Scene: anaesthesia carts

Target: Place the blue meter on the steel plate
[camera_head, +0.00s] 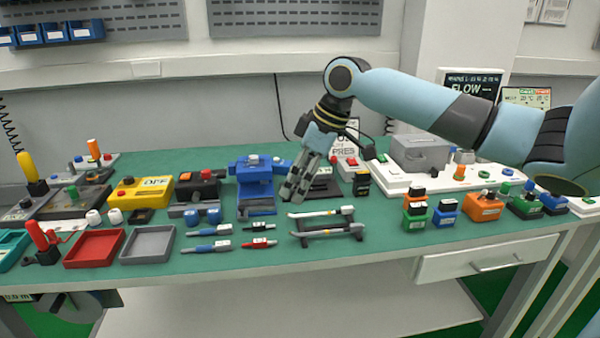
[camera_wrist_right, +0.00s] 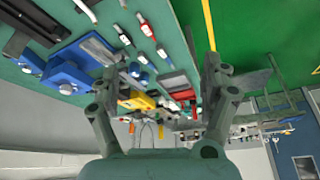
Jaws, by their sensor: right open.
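My right gripper (camera_head: 291,190) is open and points down over the middle of the bench, just right of a blue device (camera_head: 253,170) with a white knob and a grey bed. In the right wrist view the fingers (camera_wrist_right: 163,88) are apart with nothing held between them. The blue device also shows there (camera_wrist_right: 68,78). A small blue box (camera_head: 446,212) with a dark cap stands upright at the right. I cannot tell which blue thing is the meter. A grey flat tray (camera_head: 148,243) lies at the front left; I cannot tell whether it is the steel plate. My left gripper is out of view.
A rack (camera_head: 326,232) with pale rods stands below the gripper. Blue and red pens (camera_head: 258,243) lie left of it. A red tray (camera_head: 94,248) and a yellow meter (camera_head: 140,192) are at left. Green and orange boxes (camera_head: 485,207) flank the small blue box.

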